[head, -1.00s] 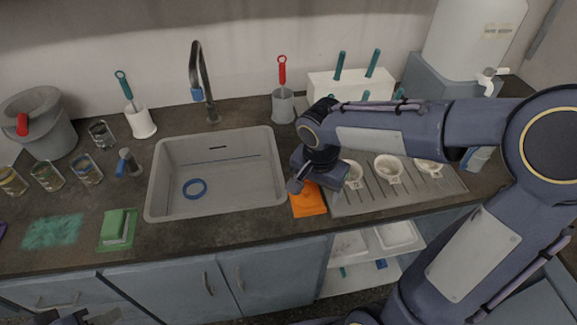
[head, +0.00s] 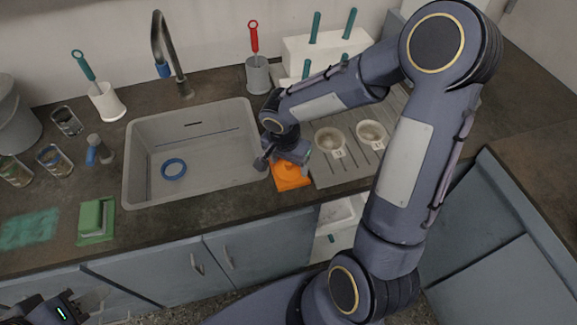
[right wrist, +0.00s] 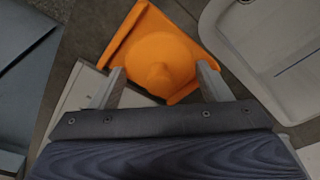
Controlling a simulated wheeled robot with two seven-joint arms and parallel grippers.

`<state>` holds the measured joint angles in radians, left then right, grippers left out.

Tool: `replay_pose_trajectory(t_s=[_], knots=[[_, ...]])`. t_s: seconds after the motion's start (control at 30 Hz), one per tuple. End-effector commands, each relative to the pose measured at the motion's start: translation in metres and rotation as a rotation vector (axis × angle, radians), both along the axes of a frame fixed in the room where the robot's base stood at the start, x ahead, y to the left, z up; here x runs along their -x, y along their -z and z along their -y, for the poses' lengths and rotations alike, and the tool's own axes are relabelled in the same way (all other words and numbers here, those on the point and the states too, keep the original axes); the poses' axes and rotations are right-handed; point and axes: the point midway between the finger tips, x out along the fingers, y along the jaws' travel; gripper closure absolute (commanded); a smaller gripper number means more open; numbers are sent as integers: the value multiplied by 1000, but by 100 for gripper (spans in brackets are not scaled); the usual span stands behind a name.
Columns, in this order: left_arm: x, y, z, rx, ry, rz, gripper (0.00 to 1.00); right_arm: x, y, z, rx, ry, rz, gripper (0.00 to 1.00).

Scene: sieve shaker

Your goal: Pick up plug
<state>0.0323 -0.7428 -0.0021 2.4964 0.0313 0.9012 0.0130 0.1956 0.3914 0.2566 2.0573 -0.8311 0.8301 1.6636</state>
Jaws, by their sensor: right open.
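The orange plug (right wrist: 160,62) has a round body with a raised knob in its middle and lies on an orange square (right wrist: 139,22) on the counter, right of the sink. In the head view the plug (head: 288,170) is partly hidden by my right gripper (head: 280,165). In the right wrist view my right gripper (right wrist: 162,72) is open, with one finger on either side of the plug's round body. I cannot tell whether the fingers touch it. My left gripper (head: 75,305) is at the bottom left, mostly cut off by the edge.
The sink (head: 190,195) holds a blue ring (head: 173,169). A ribbed drainer (head: 330,179) with white cups (head: 330,141) is to the right. A red-handled brush (head: 254,38) stands in a grey holder behind.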

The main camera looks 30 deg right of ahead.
Motion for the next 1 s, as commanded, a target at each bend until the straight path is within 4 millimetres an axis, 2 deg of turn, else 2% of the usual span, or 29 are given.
replay_pose_trajectory(t_s=[0.13, 0.33, 0.37, 0.57, 0.73, 0.9, 1.0], knots=[[0, 0, 0, 0, 0, 0, 64, 0, 0, 0, 0, 0, 0, 29], [0, 0, 0, 0, 0, 0, 64, 0, -1, 0, 0, -1, 0, 56], [0, 0, 0, 0, 0, 0, 64, 0, -1, 0, 0, 0, 1, 57], [0, 0, 0, 0, 0, 0, 64, 0, -1, 0, 0, -1, 1, 57], [0, -1, 0, 0, 0, 0, 64, -1, -9, 0, 1, 0, 4, 57], [0, -4, 0, 0, 0, 0, 64, -1, -33, 0, 1, 0, 6, 57], [0, -2, 0, 0, 0, 0, 64, 13, -52, -8, 1, -4, 9, 57]])
